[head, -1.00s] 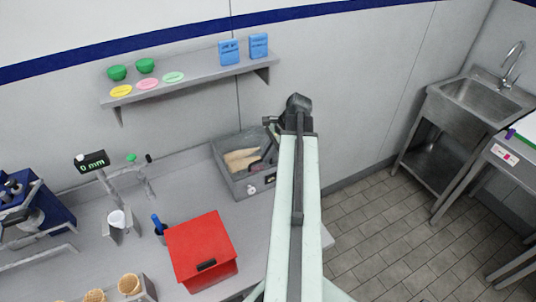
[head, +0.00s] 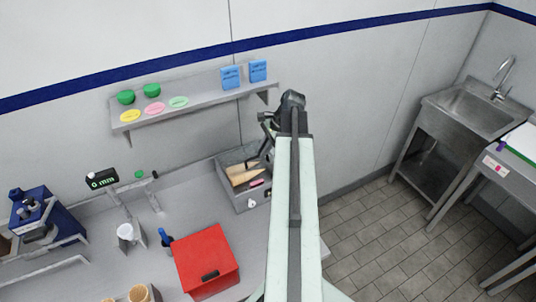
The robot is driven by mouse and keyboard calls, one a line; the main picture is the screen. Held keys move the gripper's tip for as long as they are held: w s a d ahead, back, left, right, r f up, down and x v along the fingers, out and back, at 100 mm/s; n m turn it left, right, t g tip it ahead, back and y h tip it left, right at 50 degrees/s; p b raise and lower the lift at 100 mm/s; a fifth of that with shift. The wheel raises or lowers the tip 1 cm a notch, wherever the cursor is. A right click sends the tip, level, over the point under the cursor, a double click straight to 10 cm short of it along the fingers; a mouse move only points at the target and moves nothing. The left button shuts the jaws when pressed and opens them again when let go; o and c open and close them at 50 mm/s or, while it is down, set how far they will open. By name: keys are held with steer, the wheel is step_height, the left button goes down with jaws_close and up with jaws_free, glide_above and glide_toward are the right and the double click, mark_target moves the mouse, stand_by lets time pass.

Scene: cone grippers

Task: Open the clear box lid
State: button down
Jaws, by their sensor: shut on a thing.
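The grey box (head: 242,203) stands on the counter against the back wall, left of my arm. Tan cone-shaped things (head: 243,174) and a pink item (head: 257,183) show clearly inside its front part. My gripper (head: 262,152) is above the back right of the box, shut on the clear lid. The lid is see-through and its outline is hard to make out; it looks lifted from the front. My arm hides the box's right side and part of the grip.
A red box (head: 207,258) stands in front on the counter. A wall shelf (head: 195,108) with green bowls and blue packs hangs above left. A sink (head: 478,108) is far right, with open floor between.

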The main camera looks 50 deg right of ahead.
steer(key=w+d+r+p, duration=0.1)
steer(key=w+r+p, duration=0.2)
steer(key=w+r, duration=0.1)
steer(key=shift+w+d+r, duration=0.35)
steer(key=shift+w, duration=0.05)
steer(key=c, duration=1.7)
jaws_free()
steer(key=shift+o, duration=1.1)
steer(key=shift+w+d+f, duration=0.15)
steer(key=shift+w+f, duration=0.05)
steer(key=shift+w, duration=0.05)
steer(key=shift+s+r, duration=0.1)
steer(key=shift+s, duration=0.05)
steer(key=shift+p, duration=0.3)
